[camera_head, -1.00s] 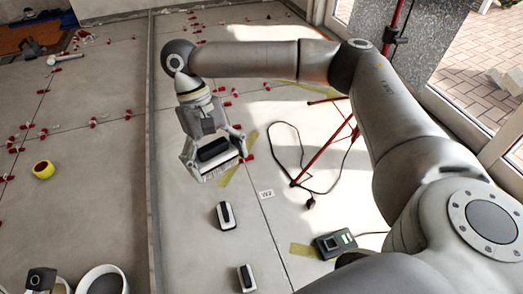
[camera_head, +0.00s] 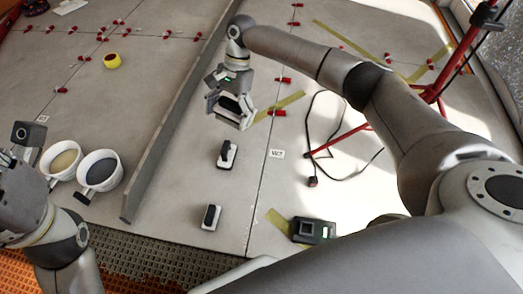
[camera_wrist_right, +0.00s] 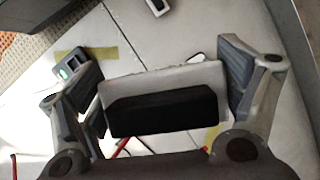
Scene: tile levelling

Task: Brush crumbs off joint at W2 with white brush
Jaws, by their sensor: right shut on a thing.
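My right gripper (camera_head: 231,110) is shut on a brush with a black grip and a white body (camera_wrist_right: 165,78), held above the floor. In the right wrist view the fingers press on the brush's two short ends. The brush (camera_head: 230,103) is to the left of the tile joint and up from the W2 label (camera_head: 277,153). The joint (camera_head: 263,172) runs as a thin dark line just left of that label. I cannot make out crumbs on it. My left arm is at the left edge, its gripper (camera_head: 8,158) partly cut off; its jaw state is unclear.
Two black-and-white blocks (camera_head: 227,154) (camera_head: 211,217) lie left of the joint. A grey rail (camera_head: 170,135) stands further left, near two white buckets (camera_head: 62,160) (camera_head: 98,172). A device (camera_head: 312,230), a black cable (camera_head: 340,152) and a red tripod (camera_head: 375,132) are at the right.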

